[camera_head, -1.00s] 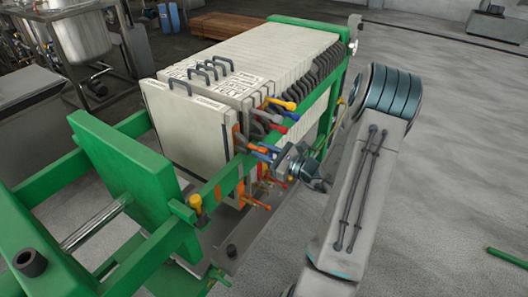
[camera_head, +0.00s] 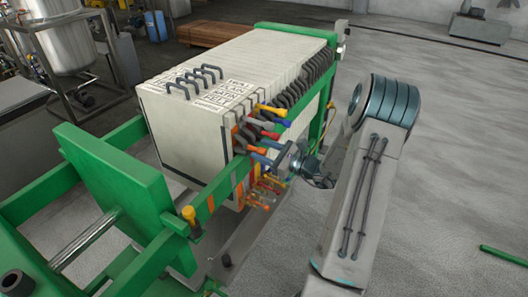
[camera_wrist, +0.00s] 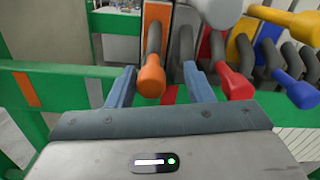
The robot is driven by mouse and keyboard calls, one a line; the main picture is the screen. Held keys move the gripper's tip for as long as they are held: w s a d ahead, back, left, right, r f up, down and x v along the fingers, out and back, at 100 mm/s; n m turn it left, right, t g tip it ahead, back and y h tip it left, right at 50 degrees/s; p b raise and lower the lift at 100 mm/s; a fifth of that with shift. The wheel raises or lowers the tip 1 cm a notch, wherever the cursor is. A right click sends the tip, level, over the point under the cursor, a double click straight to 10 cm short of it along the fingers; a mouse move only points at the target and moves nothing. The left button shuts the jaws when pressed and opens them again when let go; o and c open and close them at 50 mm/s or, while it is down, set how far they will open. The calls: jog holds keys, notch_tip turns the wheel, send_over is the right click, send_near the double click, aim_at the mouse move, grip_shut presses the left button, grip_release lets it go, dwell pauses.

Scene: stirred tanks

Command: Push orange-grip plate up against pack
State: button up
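The orange-grip plate (camera_head: 180,132) is the pale front plate of the stack in the head view. It looks close against the pack (camera_head: 262,55), with no clear gap. Its orange grip (camera_wrist: 152,75) sticks out toward me in the wrist view. My gripper (camera_head: 285,158) is at the right side of the frame, by the row of coloured grips. In the wrist view my gripper (camera_wrist: 158,76) is open, one blue finger on each side of the orange grip. I cannot tell whether the left finger touches the grip.
Red (camera_wrist: 236,84), blue (camera_wrist: 298,92) and yellow (camera_wrist: 245,55) grips crowd to the right of my fingers. The green side rail (camera_head: 222,188) runs beside the plates. The green end block (camera_head: 118,190) stands apart in front, leaving a gap before the front plate.

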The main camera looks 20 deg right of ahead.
jog(key=shift+a, duration=0.15)
jog(key=b+v, duration=0.1)
jog(key=v, duration=1.3)
jog(key=shift+b, duration=0.35)
jog(key=shift+w, duration=0.1)
jog(key=s+a+r+n+g+y, duration=0.1)
jog(key=s+a+r+n+g, duration=0.1)
jog(key=a+n+g, duration=0.55)
jog(key=s+a+r+n+g, duration=0.2)
jog(key=s+a+n+g, duration=0.15)
jog(key=a, duration=0.75)
jog(key=s+a+r+n+h, duration=0.2)
jog(key=s+n+h, duration=0.3)
jog(key=n, duration=0.2)
jog(key=s+a+r+n+g+h+p, duration=0.1)
jog(key=s+a+r+n+h, duration=0.1)
jog(key=s+n+h, duration=0.3)
jog(key=r+n+h, duration=0.1)
jog(key=n, duration=0.2)
jog(key=shift+a+r+n, duration=0.25)
jog(key=shift+a+n, duration=0.05)
